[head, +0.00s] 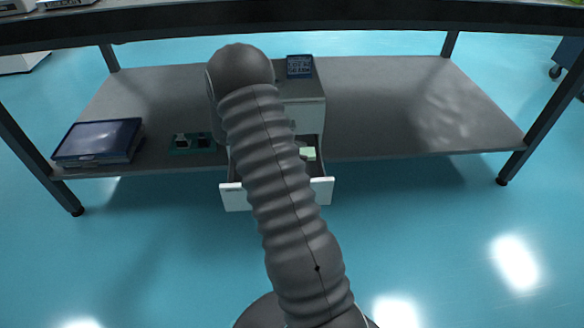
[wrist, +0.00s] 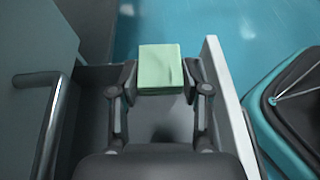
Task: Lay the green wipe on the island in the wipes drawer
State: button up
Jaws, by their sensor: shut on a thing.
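The green wipe (wrist: 161,66) is a pale green folded block. In the wrist view my gripper (wrist: 161,82) is shut on it, one finger on each side. The open drawer (wrist: 222,75) lies around and below the wipe, its white front at the right of the wrist view. In the head view the drawer (head: 236,197) is pulled out of a small white cabinet (head: 304,112) under the table. The wipe (head: 308,153) shows there beside my arm, over the drawer. My arm hides my gripper and much of the drawer. I cannot tell whether the wipe touches the drawer floor.
The cabinet stands on the grey lower shelf (head: 400,110). A blue-lidded box (head: 98,139) and a small green tray (head: 190,148) are to its left, and a dark display (head: 299,66) is on top. A bar handle (wrist: 50,125) is left of my gripper. The shelf's right side is clear.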

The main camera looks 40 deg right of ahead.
notch_tip(320, 180, down, 9)
jog(key=shift+r+b, duration=0.15)
jog(key=shift+b, duration=0.2)
jog(key=shift+w+d+f, duration=0.25)
jog(key=shift+w+d, duration=0.3)
jog(key=shift+w, duration=0.3)
jog(key=shift+w+d+f, duration=0.25)
jog(key=shift+w+d, duration=0.25)
jog(key=shift+w, duration=0.35)
jog(key=shift+f, duration=0.1)
jog(key=shift+f+b, duration=0.35)
jog(key=shift+b, duration=0.05)
jog(key=shift+f, duration=0.25)
jog(key=o, duration=0.8)
jog(key=shift+r, duration=0.15)
